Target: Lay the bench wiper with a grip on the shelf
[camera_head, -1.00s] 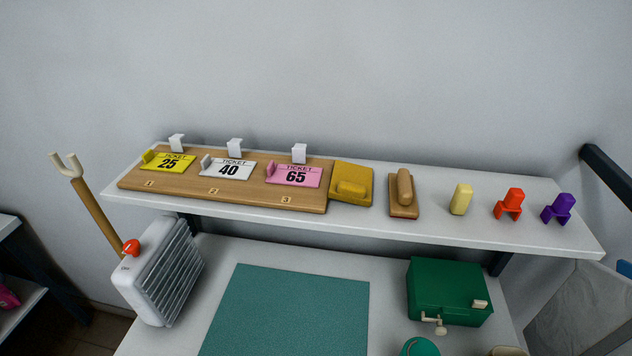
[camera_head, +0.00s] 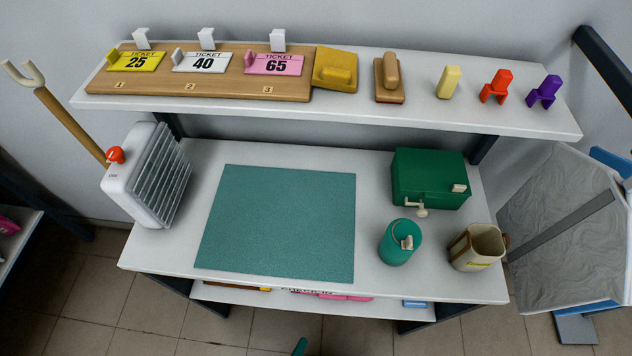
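The white shelf (camera_head: 520,118) runs above the bench along the wall. A mustard-yellow block with a raised grip (camera_head: 335,69) lies on it, beside the ticket board. To its right lies a brown flat piece with a rounded grip (camera_head: 389,78). Either could be the bench wiper; I cannot tell which. My gripper is not in view.
Ticket board (camera_head: 200,89) fills the shelf's left; yellow (camera_head: 448,82), orange (camera_head: 496,86) and purple (camera_head: 544,91) pieces stand right. The bench (camera_head: 370,255) holds a teal mat (camera_head: 278,222), heater (camera_head: 147,175), green box (camera_head: 430,179), teal container (camera_head: 400,243) and mug (camera_head: 478,247).

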